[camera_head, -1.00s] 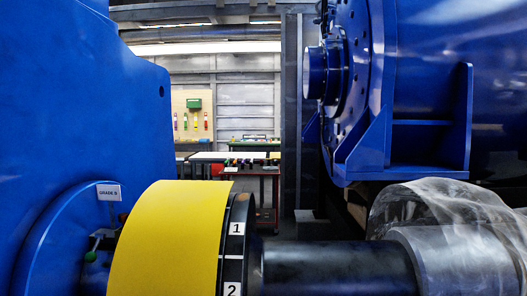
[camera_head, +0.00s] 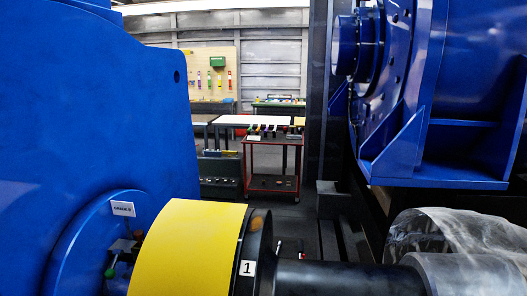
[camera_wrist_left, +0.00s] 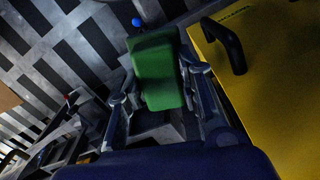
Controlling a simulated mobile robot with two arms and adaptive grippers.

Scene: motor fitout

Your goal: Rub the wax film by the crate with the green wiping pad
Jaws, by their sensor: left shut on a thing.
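In the left wrist view, my left gripper (camera_wrist_left: 158,92) is shut on a green wiping pad (camera_wrist_left: 154,62), with one finger on each side of it. The pad stands out beyond the fingertips, over a dark and light striped surface. I cannot make out a wax film or the crate for certain in either view. The head view shows neither of my grippers, and my right gripper is in no view.
In the left wrist view, a yellow surface with a black handle (camera_wrist_left: 226,46) is close on the right. A red-framed cart (camera_head: 273,183) stands behind.

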